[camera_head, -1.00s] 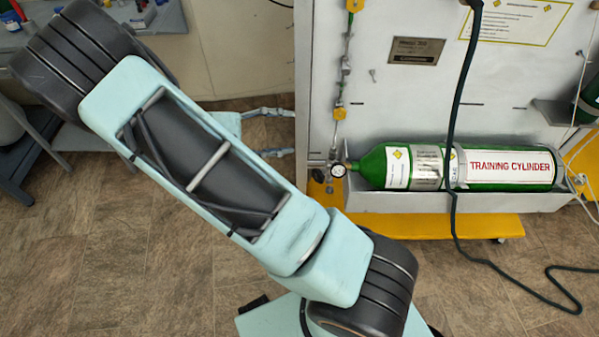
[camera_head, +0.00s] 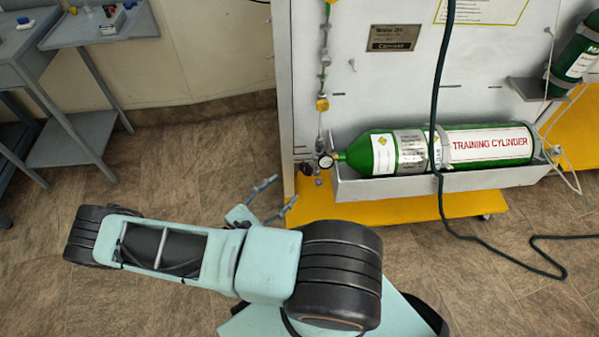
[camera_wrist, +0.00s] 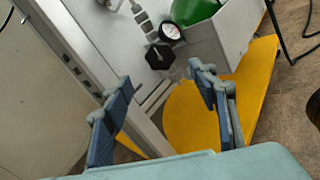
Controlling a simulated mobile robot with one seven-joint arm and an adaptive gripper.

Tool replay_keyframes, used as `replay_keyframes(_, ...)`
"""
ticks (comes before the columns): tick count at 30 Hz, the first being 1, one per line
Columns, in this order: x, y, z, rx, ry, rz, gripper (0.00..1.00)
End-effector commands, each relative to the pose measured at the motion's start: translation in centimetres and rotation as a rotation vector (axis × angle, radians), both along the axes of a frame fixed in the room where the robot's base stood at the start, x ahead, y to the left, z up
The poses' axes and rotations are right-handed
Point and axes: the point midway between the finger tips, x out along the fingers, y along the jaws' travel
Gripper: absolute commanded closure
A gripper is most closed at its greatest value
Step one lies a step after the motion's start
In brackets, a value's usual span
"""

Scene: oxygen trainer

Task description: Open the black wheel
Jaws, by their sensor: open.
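The black wheel (camera_wrist: 160,56) is a small lobed knob beside a round pressure gauge (camera_wrist: 170,30) in the wrist view. In the head view the wheel (camera_head: 306,169) is small and dark, left of the gauge, at the left end of the green training cylinder (camera_head: 405,153). My gripper (camera_wrist: 160,85) is open, with nothing between its fingers. In the wrist view the wheel shows beyond the fingertips, between them and slightly higher in the picture. In the head view my gripper (camera_head: 282,193) is below and left of the wheel, apart from it.
The cylinder lies in a grey trough (camera_head: 345,188) on a white panel with a yellow base (camera_head: 390,212). A dark hose (camera_head: 440,100) hangs in front. Grey tables (camera_head: 100,30) stand at the upper left. The brown floor on the left is clear.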

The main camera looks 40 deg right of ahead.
Motion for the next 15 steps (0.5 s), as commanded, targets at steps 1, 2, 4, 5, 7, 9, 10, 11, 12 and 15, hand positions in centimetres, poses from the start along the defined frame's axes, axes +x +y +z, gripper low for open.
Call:
replay_keyframes(1, 0.0, -0.9, 0.0, -0.002, 0.001, -0.005, 0.46)
replay_keyframes(2, 0.1, -1.5, 0.0, -0.002, 0.001, -0.005, 0.46)
replay_keyframes(4, 0.3, -2.8, 0.0, -0.003, 0.001, -0.005, 0.46)
replay_keyframes(5, 0.4, -3.4, 0.0, -0.002, 0.002, -0.006, 0.46)
replay_keyframes(7, 0.7, -4.8, 0.0, -0.003, -0.001, -0.005, 0.46)
replay_keyframes(9, 1.0, -6.0, 0.0, -0.001, 0.000, -0.004, 0.46)
replay_keyframes(10, 1.1, -6.5, 0.0, -0.002, 0.000, -0.005, 0.46)
replay_keyframes(11, 1.2, -7.0, 0.0, -0.002, 0.000, -0.005, 0.46)
replay_keyframes(12, 1.3, -7.5, 0.0, 0.000, 0.000, -0.004, 0.46)
replay_keyframes(15, 1.5, -8.6, 0.0, -0.001, -0.001, -0.004, 0.46)
